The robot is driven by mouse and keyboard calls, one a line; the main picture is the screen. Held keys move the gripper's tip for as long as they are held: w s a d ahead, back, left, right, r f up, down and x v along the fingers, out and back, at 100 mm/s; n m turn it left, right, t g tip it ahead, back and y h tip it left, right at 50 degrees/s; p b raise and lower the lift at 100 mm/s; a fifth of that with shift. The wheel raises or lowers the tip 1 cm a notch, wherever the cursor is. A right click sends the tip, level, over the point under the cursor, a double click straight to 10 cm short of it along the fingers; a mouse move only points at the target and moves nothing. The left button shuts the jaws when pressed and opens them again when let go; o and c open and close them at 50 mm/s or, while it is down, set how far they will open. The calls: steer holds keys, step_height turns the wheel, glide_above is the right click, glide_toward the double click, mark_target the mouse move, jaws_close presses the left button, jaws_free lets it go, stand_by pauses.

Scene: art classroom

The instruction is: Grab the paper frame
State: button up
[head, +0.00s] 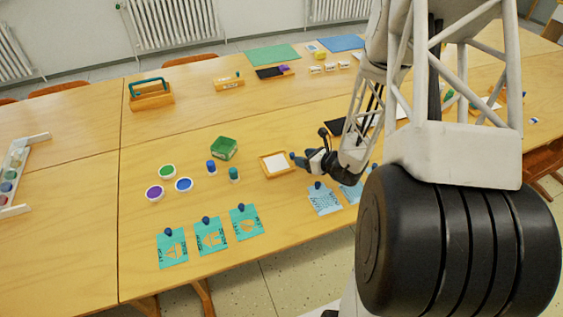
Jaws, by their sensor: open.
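The paper frame (276,164), a small wooden square frame with a white inside, lies flat on the table near the middle of the head view. My gripper (299,161) is just to the right of the frame, with its blue-grey fingertips at or near the frame's right edge. The jaws are open. I cannot tell from this view whether the fingertips touch the frame or are slightly apart from it. The arm comes in from the right and hides part of the table behind it.
A green box (224,148), small bottles (234,174) and paint pots (184,185) stand left of the frame. Teal stencil cards (211,236) with dark knobs lie along the front, and blue patterned cards (324,199) lie below my gripper. A wooden caddy (151,95) stands at the back left.

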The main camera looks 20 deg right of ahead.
mark_target(293, 154)
steer(key=shift+w+a, duration=0.1)
steer(key=shift+w, duration=0.05)
steer(key=shift+x, duration=2.5)
steer(key=shift+c, duration=0.5)
jaws_close()
